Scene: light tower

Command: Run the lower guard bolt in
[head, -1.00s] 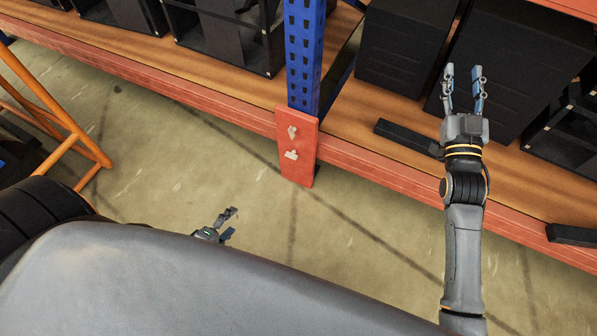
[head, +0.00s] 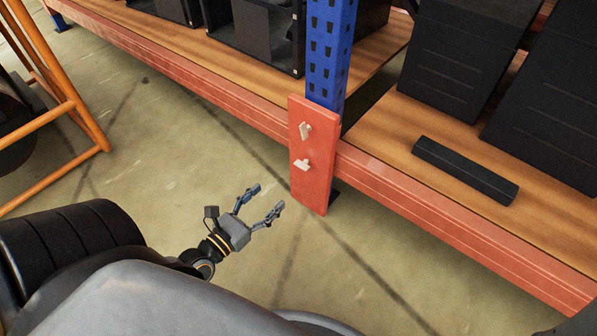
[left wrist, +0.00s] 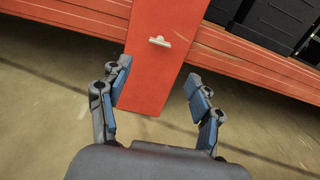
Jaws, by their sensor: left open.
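The red guard plate (head: 317,185) stands at the foot of the blue upright and carries two pale bolts, one above the other. The lower guard bolt (head: 302,165) has a flat crosspiece with a short stub; the upper bolt (head: 305,130) is tilted. My left gripper (head: 266,199) is open and empty, below and left of the lower bolt, apart from the plate. In the left wrist view, one bolt (left wrist: 160,41), by its shape the lower one, shows on the plate (left wrist: 150,90), beyond my spread fingers (left wrist: 158,78). My right gripper is out of view.
The blue upright (head: 328,60) rises behind the plate. Red shelf beams (head: 450,220) run to both sides, with black boxes (head: 455,60) and a black bar (head: 465,170) on the wooden shelf. An orange frame (head: 80,110) stands at left. The floor before the plate is clear.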

